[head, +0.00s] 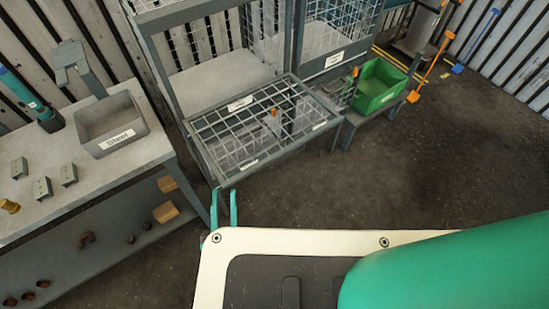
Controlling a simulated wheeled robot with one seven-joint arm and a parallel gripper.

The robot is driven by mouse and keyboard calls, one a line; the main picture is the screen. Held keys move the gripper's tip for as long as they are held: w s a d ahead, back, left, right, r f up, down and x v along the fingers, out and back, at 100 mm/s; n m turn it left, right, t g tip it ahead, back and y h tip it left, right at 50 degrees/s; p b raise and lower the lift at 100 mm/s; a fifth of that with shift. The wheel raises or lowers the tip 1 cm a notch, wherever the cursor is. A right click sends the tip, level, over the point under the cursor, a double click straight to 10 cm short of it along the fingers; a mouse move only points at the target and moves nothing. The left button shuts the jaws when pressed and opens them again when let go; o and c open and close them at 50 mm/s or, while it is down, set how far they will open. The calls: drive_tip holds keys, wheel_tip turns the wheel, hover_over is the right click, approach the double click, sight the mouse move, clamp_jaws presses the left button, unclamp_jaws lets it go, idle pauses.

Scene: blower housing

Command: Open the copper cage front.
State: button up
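A grey-framed wire cage rack stands at the top middle. A wire mesh panel (225,131) with an orange handle (274,113) spans its lower front. Several white labels sit on the rack, too small to read, so I cannot tell which front is the copper one. Another mesh front (333,38) at the upper right looks shut. The bay (222,82) left of it shows a bare pale floor. My gripper (224,208) shows two teal fingers, apart with nothing between them, just below the lower mesh panel's near left corner in the picture. My gripper's base is hidden.
A green bin (380,87) stands right of the rack. The dark floor (430,170) at right is clear.

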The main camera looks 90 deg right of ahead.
sight(279, 163)
drive_tip(key=s+d+f+m+g+y, duration=0.4)
drive_tip(key=s+d+m+g+y, duration=0.45)
drive_tip(key=m+g+y, duration=0.8)
drive_tip(key=s+d+r+n, duration=0.1)
drive_tip(key=s+d, duration=0.1)
drive_tip(key=s+d+r+n+g+h, duration=0.1)
drive_tip(key=s, duration=0.2)
drive_tip(key=s+d+r+n+g+h, duration=0.1)
drive_tip(key=s+d+r+n, duration=0.1)
drive_tip(key=shift+s+d+r+g, duration=0.1)
drive_tip(key=shift+s+d+g, duration=0.15)
drive_tip(key=shift+d, duration=0.1)
drive_tip(key=shift+s, duration=0.1)
drive_tip(key=shift+s, duration=0.15)
clamp_jaws()
